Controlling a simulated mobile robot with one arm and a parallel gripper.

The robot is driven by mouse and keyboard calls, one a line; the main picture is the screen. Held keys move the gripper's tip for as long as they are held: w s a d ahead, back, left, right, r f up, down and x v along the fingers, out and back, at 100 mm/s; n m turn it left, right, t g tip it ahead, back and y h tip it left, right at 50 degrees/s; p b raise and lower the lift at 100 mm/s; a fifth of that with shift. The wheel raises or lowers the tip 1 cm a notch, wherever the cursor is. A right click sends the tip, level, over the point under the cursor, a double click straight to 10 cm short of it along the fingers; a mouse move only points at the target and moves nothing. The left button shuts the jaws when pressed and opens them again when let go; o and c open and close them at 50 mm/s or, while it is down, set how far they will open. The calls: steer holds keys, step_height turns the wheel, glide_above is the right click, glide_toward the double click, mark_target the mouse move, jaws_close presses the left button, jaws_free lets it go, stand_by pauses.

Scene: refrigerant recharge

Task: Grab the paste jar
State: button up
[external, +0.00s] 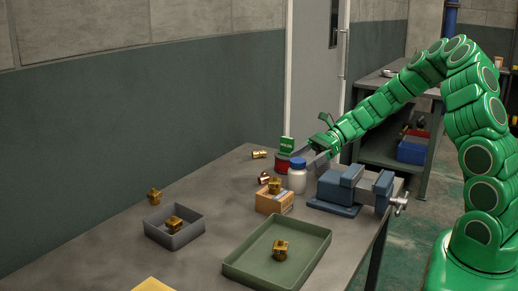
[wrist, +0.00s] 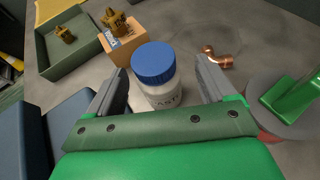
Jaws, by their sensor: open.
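The paste jar (external: 297,176) is a white jar with a blue lid, standing upright on the workbench. In the wrist view the jar (wrist: 158,82) is in the middle, between my two fingers. My gripper (wrist: 161,66) is open and empty, with a visible gap between the jar and each finger. In the external view my gripper (external: 318,147) is just above and behind the jar, and its fingers are hard to make out there.
The blue-grey vise (external: 345,190) stands close right of the jar, and the cardboard box (external: 274,202) with a brass fitting stands in front. A red can (external: 282,164) with a green block is behind. A copper elbow (wrist: 217,58) lies nearby. A green tray (external: 240,270) is nearer.

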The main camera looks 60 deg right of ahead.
mark_target(293, 166)
steer(key=x, duration=0.4)
steer(key=shift+s+a+r, duration=0.15)
steer(key=shift+s+a, duration=0.1)
steer(key=shift+a, duration=0.15)
steer(key=shift+w+a+f, duration=0.2)
steer(key=shift+w+a, duration=0.05)
steer(key=shift+a, duration=0.05)
steer(key=c, duration=1.3)
